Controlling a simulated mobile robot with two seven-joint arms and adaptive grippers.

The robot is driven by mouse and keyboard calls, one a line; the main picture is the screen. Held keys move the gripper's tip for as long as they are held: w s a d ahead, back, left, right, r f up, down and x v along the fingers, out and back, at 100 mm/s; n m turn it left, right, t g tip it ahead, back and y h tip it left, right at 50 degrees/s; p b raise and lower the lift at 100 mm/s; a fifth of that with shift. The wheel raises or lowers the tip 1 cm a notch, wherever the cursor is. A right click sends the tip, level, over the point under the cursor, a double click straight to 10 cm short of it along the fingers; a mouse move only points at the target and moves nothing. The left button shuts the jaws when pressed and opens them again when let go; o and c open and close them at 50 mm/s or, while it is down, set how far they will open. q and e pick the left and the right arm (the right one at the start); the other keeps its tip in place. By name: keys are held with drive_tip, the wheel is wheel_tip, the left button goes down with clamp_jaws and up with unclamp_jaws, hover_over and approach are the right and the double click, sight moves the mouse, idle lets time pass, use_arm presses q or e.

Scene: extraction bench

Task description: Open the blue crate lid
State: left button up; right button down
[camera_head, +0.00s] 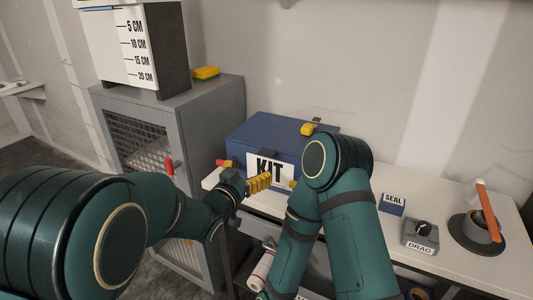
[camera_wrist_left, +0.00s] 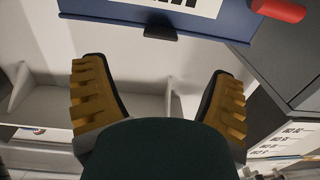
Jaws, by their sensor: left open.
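The blue crate (camera_head: 235,135) stands on the white bench with its lid down and a white KIT label (camera_head: 288,171) on its front. My left gripper (camera_head: 262,182) is just in front of the label in the head view. In the left wrist view its yellow fingers (camera_wrist_left: 158,100) are spread wide with nothing between them. The crate (camera_wrist_left: 105,10) fills the top of that view, with a dark tab (camera_wrist_left: 160,33) at its edge, beyond the fingertips. My right arm covers the crate's right front part, and my right gripper does not show.
A grey mesh-door cabinet (camera_head: 175,105) stands left of the bench. A yellow item (camera_head: 307,130) lies on the lid. A red handle (camera_wrist_left: 278,11) is beside the crate. The SEAL block (camera_head: 392,204), DRAG block (camera_head: 421,238) and dark cup (camera_head: 480,228) stand to the right.

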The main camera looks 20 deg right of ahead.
sight(267, 152)
use_arm(q)
drive_tip(key=x, duration=1)
drive_tip(key=shift+w+d, duration=0.2)
drive_tip(key=c, duration=1.3)
